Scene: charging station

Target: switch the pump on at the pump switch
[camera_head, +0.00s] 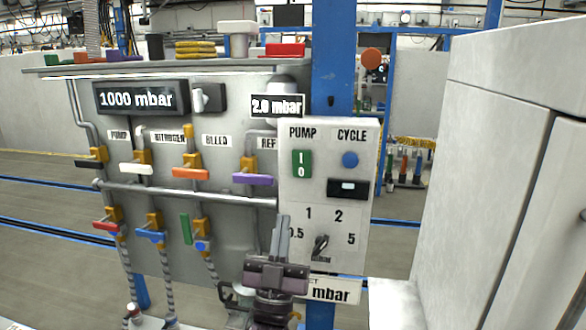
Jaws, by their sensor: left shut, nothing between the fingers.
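The pump switch (302,164) is a green rocker marked I and 0, under the word PUMP on the light grey control box (328,190). I cannot tell which way the rocker is tipped. My left gripper (282,218) points upward in front of the box's lower left part. It is shut and empty, with its fingertips below the pump switch in the picture. I cannot tell how far it is from the box face. It hides part of the box's lower left edge. My right gripper is not in view.
Beside the switch are a blue CYCLE button (350,160) and a small dark display (348,188). A selector knob (320,245) is below. Left is a panel with several coloured valve handles and a 1000 mbar display (138,98). A white cabinet (490,200) stands right.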

